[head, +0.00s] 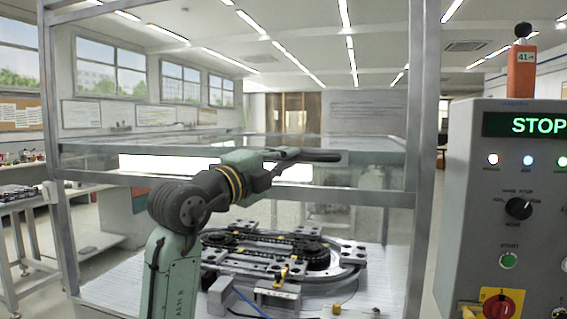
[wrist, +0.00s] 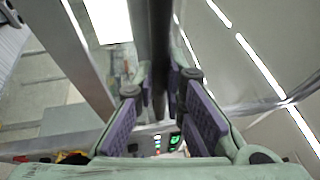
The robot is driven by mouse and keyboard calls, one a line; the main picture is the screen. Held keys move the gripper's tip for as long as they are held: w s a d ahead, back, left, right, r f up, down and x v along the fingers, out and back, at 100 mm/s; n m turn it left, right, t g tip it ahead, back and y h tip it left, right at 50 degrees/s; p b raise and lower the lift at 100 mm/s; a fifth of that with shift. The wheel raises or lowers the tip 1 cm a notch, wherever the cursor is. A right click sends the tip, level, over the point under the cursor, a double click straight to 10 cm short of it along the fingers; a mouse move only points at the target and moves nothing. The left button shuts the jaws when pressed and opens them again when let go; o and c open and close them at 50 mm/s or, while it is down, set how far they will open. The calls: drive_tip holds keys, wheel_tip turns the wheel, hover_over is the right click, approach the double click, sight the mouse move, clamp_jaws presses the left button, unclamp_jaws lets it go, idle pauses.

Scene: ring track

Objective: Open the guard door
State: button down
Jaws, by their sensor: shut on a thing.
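The guard door (head: 370,158) is a clear panel in a grey metal frame above the ring track. I cannot tell clearly how far it stands open. Its dark handle bar (head: 322,157) shows just past my gripper (head: 288,154). In the wrist view the handle (wrist: 161,35) runs between the purple-padded fingers of my gripper (wrist: 160,85), which is shut on it. My arm reaches across the front of the enclosure and hides part of the door's lower edge.
The ring track (head: 275,250) lies inside the enclosure, below my gripper. A metal post (head: 422,150) stands at right, beside a control box (head: 500,200) whose screen reads STOP. A stack light (head: 521,70) tops the box. A workbench (head: 25,195) is at left.

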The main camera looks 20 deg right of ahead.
drive_tip(key=c, duration=1.7)
unclamp_jaws()
drive_tip(key=shift+o, duration=0.2)
drive_tip(key=shift+a, duration=0.1)
drive_tip(key=v, duration=1.2)
